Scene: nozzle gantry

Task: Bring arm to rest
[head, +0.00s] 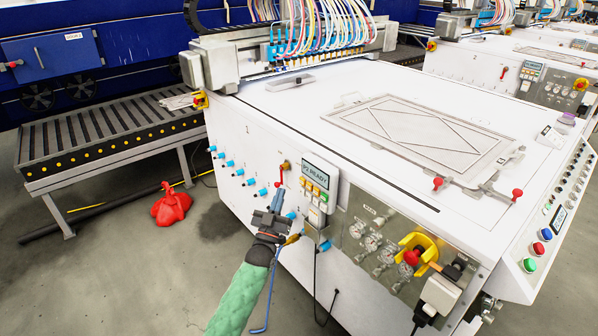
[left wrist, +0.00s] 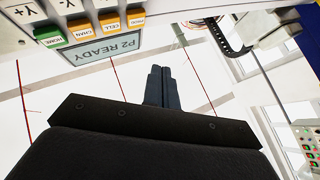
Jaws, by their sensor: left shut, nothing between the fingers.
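My left gripper (head: 275,205) is in front of the white machine's front face, at the end of my green-sleeved arm (head: 236,300). Its two dark fingers are together with nothing between them. In the left wrist view the closed fingers (left wrist: 162,85) stand at the centre. The control panel (head: 316,183) is up and to the right of the gripper in the head view, with a display reading "P2 READY". In the left wrist view the display (left wrist: 90,58) appears upside down. From these views I cannot tell the exact gap between fingers and panel. My right gripper is in neither view.
The white machine (head: 300,120) fills the middle, with a flat framed plate (head: 420,135) on top. Blue fittings line its front. A yellow-and-red rotary switch (head: 416,250) is to the right. A roller conveyor (head: 100,130) and red object (head: 172,207) are left. Floor at lower left is clear.

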